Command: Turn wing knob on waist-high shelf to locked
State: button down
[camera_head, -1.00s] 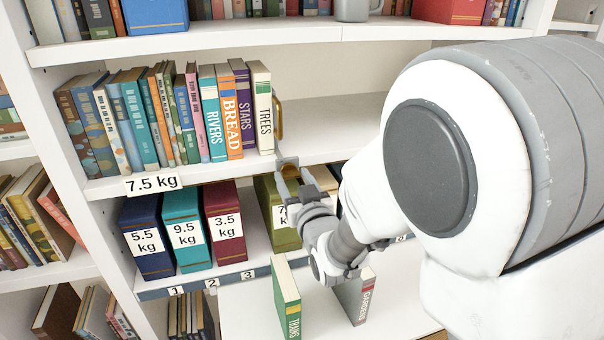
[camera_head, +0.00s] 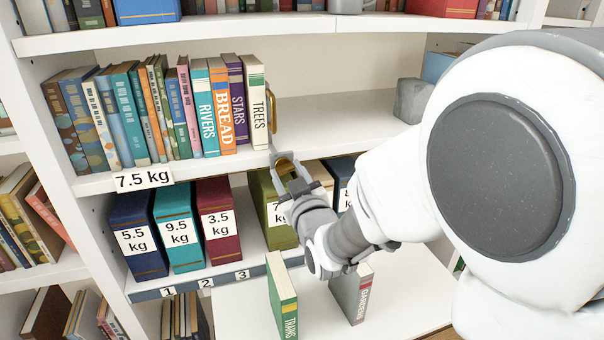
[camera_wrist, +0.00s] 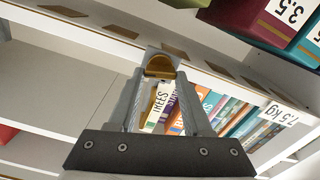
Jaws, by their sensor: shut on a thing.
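The wing knob (camera_wrist: 160,66) shows in the wrist view as a brass-coloured rounded piece at the shelf's front edge, between my fingertips. My gripper (camera_head: 283,163) is at the front edge of the waist-high shelf (camera_head: 330,140), just below and right of the TREES book; it also shows in the wrist view (camera_wrist: 160,62). Its two grey fingers are closed on the knob. The fingers hide part of the knob, and I cannot read its turn angle or any locked mark.
A row of books (camera_head: 222,108) stands upright left of the gripper, with a brass bookend (camera_head: 271,110) at its end. A grey block (camera_head: 412,101) sits farther right. Weight-labelled binders (camera_head: 177,228) stand on the shelf below. A green book (camera_head: 283,295) and a grey book (camera_head: 352,294) stand lower.

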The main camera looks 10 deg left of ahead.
jog(key=n+b, duration=0.3)
jog(key=shift+f+n, duration=0.15)
jog(key=shift+n, duration=0.25)
jog(key=n+b, duration=0.2)
jog(key=n, duration=0.1)
jog(key=shift+a+n, duration=0.1)
jog(key=shift+n, duration=0.2)
jog(key=n+b, duration=0.3)
jog(key=n, duration=0.1)
jog(key=shift+n+b, duration=0.65)
jog(key=shift+n, duration=1.05)
jog(key=shift+c, duration=1.6)
grip_release()
jog(key=shift+s, duration=0.15)
